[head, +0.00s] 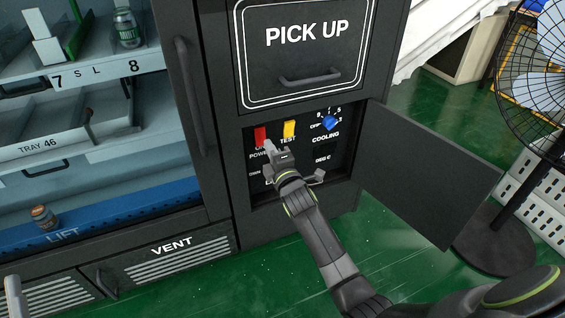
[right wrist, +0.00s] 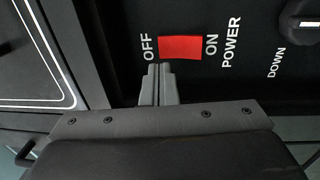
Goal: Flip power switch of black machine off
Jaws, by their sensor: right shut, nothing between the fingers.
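The black machine (head: 222,190) has an open control compartment below its PICK UP panel. The red power switch (head: 260,136) sits at the upper left of the compartment. In the right wrist view the red switch (right wrist: 180,48) lies between the words OFF, at left, and ON, at right. My right gripper (head: 268,149) is shut and empty, just below the switch. In the right wrist view its fingertips (right wrist: 160,68) are close to the OFF end; I cannot tell whether they touch. A light grey tip (head: 14,296) at the lower left may be my left gripper.
A yellow TEST switch (head: 289,129) and a blue COOLING knob (head: 329,123) are right of the red switch. The compartment door (head: 430,175) stands open to the right. A black fan (head: 495,240) is beyond it. The green floor in front is clear.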

